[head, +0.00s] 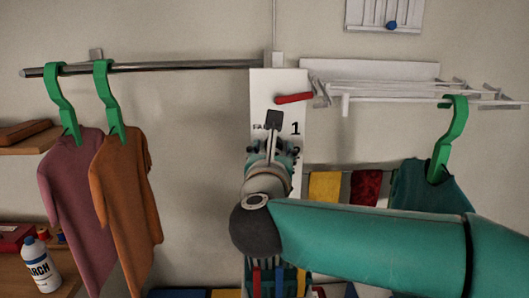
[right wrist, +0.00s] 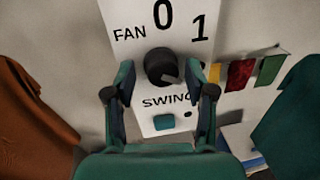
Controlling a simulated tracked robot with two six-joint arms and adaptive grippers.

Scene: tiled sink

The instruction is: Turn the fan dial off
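The fan dial (right wrist: 158,64) is a round black knob on a white panel (right wrist: 128,15) marked FAN, 0, 1 and SWING. A grey mark shows on its lower right part. My right gripper (right wrist: 161,73) is open, with one finger on each side of the dial; I cannot tell if either touches it. In the head view my right gripper (head: 271,150) is in front of the panel (head: 258,92) and hides the dial, leaving the numbers 1 and 2 in sight. My left gripper is not in view.
Pink (head: 75,190) and orange (head: 125,205) shirts hang at left, a teal shirt (head: 440,188) at right. A teal button (right wrist: 164,122) is under SWING.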

